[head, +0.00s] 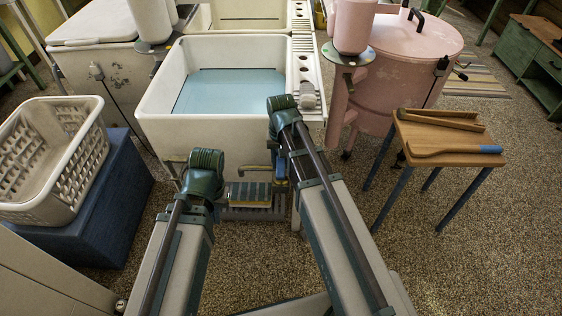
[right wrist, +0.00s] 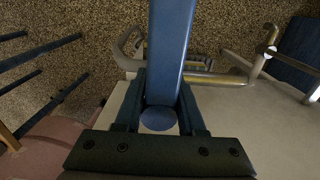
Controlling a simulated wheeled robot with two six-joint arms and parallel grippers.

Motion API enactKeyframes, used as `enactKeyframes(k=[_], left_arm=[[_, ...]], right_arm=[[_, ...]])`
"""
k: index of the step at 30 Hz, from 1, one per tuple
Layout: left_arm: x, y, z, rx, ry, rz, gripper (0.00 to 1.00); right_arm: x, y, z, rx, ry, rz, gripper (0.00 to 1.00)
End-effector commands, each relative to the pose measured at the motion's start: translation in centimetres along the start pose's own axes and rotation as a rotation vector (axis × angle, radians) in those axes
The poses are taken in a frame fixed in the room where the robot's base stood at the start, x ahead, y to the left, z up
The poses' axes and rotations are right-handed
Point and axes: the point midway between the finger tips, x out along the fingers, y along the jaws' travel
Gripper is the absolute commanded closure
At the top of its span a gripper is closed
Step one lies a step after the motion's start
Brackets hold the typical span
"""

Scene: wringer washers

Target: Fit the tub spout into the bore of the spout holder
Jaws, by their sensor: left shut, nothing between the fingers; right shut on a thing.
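My right gripper (right wrist: 160,115) is shut on a long blue bar (right wrist: 170,50), which I take for the tub spout; it also shows in the head view (head: 279,165), partly behind my right arm. Brass pipework (right wrist: 215,77) lies behind the bar in the right wrist view. In the head view it shows as a brass fitting (head: 254,168) low in front of the white tub, left of the blue piece. I cannot tell which part is the spout holder, and its bore is not clear. My left gripper (head: 203,188) is shut and empty left of the fitting, its fingertips largely hidden.
The white tub (head: 152,110) with blue water stands ahead. A white basket (head: 45,165) on a blue stand (head: 118,200) is at left. A pink washer (head: 415,50) and a small wooden table (head: 410,135) with wooden tongs are at right. The speckled floor (head: 460,260) is clear at lower right.

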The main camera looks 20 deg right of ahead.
Motion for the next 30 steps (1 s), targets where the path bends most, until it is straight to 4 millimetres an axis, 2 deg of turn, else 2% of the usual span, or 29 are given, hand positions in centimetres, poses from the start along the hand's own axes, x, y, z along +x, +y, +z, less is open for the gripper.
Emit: enactKeyframes(k=[9,10,15,20,24,30], left_arm=[[0.13,0.01,-0.01,0.0,0.0,0.0,1.0],[0.14,0.01,-0.01,0.0,0.0,0.0,1.0],[0.12,0.01,0.0,0.0,0.0,0.0,1.0],[0.09,0.01,0.0,0.0,0.0,0.0,1.0],[0.08,0.01,0.0,0.0,0.0,0.0,1.0],[0.06,0.01,0.0,0.0,0.0,0.0,1.0]], right_arm=[[0.13,0.0,0.2,0.0,-0.004,0.0,1.0],[0.14,0.0,0.21,-0.001,-0.004,0.0,0.56],[0.12,-0.01,0.15,0.0,-0.003,0.0,0.26],[0.09,-0.01,0.1,0.0,-0.002,0.0,0.26],[0.08,-0.01,0.08,0.0,-0.002,0.0,0.02],[0.06,-0.01,0.07,0.0,-0.001,0.0,0.0]])
